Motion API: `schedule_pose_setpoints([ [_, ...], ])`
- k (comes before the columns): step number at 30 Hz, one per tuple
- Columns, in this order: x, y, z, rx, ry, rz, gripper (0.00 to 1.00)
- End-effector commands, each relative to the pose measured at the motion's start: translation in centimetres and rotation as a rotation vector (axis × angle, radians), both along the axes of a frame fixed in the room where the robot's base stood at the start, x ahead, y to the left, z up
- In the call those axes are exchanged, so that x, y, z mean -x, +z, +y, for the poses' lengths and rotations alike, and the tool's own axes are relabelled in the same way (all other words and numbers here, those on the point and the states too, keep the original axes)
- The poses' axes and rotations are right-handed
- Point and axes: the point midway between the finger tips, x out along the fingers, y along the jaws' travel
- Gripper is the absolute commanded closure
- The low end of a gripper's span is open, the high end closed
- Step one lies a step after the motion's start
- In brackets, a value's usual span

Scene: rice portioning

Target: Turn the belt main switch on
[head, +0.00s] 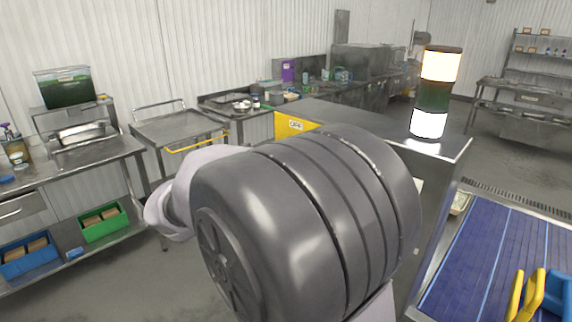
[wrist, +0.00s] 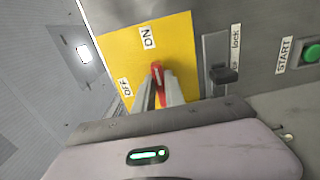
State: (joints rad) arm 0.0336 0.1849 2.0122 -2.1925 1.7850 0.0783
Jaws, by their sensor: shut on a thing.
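The main switch is a red handle (wrist: 156,72) on a yellow plate (wrist: 180,45) marked ON and OFF, in the wrist view. My gripper (wrist: 158,92) is shut on the red handle, one grey finger on each side. The handle's visible end points up in the picture, toward the ON label; OFF is at its left. In the head view part of the yellow plate (head: 290,126) shows on the steel cabinet (head: 350,123); my arm hides the switch and my gripper there.
A black lever (wrist: 223,74) labelled lock and a green START button (wrist: 312,53) sit right of the plate. A signal tower (head: 434,92) stands on the cabinet, lit at top and bottom. The blue belt (head: 480,262) is at right, with yellow and blue items on it.

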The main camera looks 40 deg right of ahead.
Motion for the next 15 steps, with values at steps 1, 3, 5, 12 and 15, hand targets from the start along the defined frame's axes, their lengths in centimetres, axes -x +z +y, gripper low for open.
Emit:
schedule_pose_setpoints([
  [1, 0.02, -0.12, 0.01, -0.001, -0.001, -0.005, 1.0],
  [3, 0.02, -0.09, 0.01, -0.002, -0.001, -0.009, 1.0],
  [5, 0.03, -0.07, 0.01, -0.002, -0.001, -0.011, 1.0],
  [12, 0.03, -0.05, 0.01, -0.002, -0.001, -0.012, 1.0],
  [15, 0.03, -0.05, 0.01, -0.002, -0.001, -0.011, 0.77],
])
